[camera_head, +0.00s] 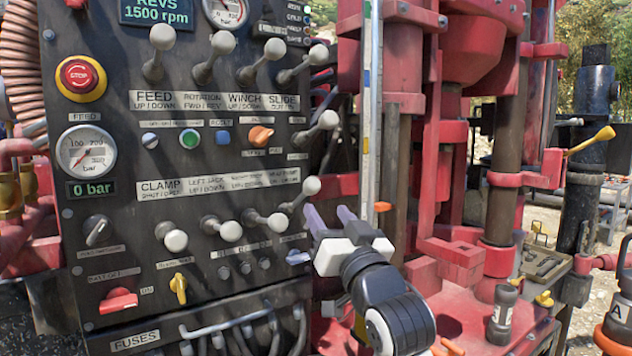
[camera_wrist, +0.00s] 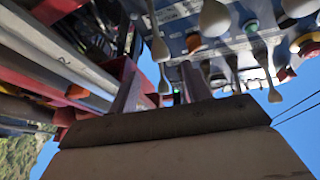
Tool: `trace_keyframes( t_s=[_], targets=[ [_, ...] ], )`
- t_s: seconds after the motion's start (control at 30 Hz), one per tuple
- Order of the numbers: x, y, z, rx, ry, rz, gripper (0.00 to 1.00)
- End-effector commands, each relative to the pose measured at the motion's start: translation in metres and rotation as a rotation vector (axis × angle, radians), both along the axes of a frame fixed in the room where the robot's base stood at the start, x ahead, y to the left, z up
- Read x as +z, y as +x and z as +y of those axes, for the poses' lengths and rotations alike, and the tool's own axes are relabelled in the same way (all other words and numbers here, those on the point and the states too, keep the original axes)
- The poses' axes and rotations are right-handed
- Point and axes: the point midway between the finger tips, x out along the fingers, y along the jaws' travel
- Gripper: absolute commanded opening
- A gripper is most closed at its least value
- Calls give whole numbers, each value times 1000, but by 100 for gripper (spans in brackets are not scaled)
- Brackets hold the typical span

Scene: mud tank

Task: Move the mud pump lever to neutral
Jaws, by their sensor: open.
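The control panel (camera_head: 130,210) carries several levers with white ball knobs, in an upper row, a lower row and one alone at the right edge. That lone lever (camera_head: 325,121) sticks out to the right. I cannot read which lever is the mud pump's. My gripper (camera_head: 328,214) is open and empty, right of the lower row and just below its rightmost lever (camera_head: 311,186). The wrist view shows the panel upside down, with levers hanging beyond my two fingers (camera_wrist: 160,92). A long lever (camera_wrist: 160,50) hangs near them. No finger visibly grips a knob.
A red emergency stop (camera_head: 82,77) and a gauge (camera_head: 86,151) are at the panel's left. The red drill rig (camera_head: 430,150) stands close right of my gripper. Hoses (camera_head: 250,332) run below the panel. A yellow-handled lever (camera_head: 590,141) is far right.

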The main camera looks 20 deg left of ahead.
Motion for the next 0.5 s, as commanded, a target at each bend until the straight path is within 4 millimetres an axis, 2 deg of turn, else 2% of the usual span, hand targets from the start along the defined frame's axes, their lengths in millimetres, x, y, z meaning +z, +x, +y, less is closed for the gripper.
trace_keyframes(
  t_s=[0.03,0.3,0.5],
  targets=[
    [8,8,8,1,-2,1,48],
    [28,45,41,2,-1,0,48],
    [35,60,54,-1,0,-1,48]
  ],
)
